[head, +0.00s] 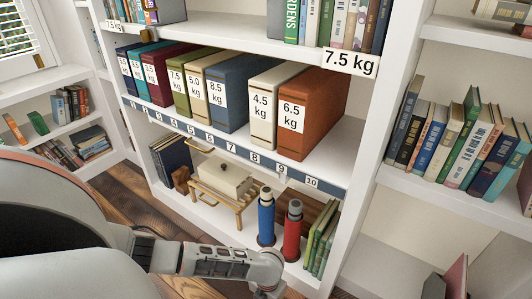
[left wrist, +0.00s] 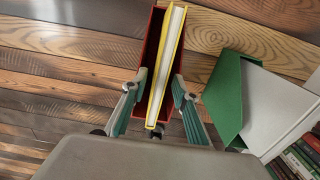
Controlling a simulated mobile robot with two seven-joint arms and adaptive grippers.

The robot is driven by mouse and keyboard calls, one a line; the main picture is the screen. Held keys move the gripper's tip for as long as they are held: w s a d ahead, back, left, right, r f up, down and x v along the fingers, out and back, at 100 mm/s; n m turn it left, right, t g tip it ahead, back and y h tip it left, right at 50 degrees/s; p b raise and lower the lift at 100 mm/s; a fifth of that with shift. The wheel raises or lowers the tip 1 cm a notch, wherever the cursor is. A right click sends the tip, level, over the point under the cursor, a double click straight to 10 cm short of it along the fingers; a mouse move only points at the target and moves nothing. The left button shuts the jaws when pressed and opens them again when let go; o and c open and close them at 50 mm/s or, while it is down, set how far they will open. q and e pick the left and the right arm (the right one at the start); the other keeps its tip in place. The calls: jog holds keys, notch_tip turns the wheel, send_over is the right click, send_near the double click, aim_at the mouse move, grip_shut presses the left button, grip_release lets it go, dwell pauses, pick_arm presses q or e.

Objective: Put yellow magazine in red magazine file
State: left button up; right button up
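In the left wrist view, the yellow magazine (left wrist: 159,97), with pale page edges, stands between the walls of the red magazine file (left wrist: 151,44). Its near end reaches toward the camera. My left gripper (left wrist: 158,82) has one finger on each side of the magazine. The fingers are spread, with a gap showing on the left side, so it looks open around the magazine. Whether the right finger touches is hard to tell. The lower part of the magazine is hidden inside the file. The head view shows part of my left arm but not its fingertips. My right gripper is not in view.
A green and white upright object (left wrist: 224,101) stands right of the file, with several books (left wrist: 305,150) at lower right. In the head view, a white bookshelf holds weight-labelled boxes (head: 307,115); below are a blue bottle (head: 266,217) and a red bottle (head: 292,232).

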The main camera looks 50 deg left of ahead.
pick_arm(q)
notch_tip(320, 180, up, 11)
jog(key=p, duration=0.4)
jog(key=shift+f, duration=0.2)
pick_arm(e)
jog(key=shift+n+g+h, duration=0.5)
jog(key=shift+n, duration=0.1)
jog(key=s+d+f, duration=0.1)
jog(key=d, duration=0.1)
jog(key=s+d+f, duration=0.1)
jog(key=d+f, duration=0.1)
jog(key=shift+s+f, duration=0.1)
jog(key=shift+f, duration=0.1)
pick_arm(q)
jog(key=shift+w+r, duration=0.1)
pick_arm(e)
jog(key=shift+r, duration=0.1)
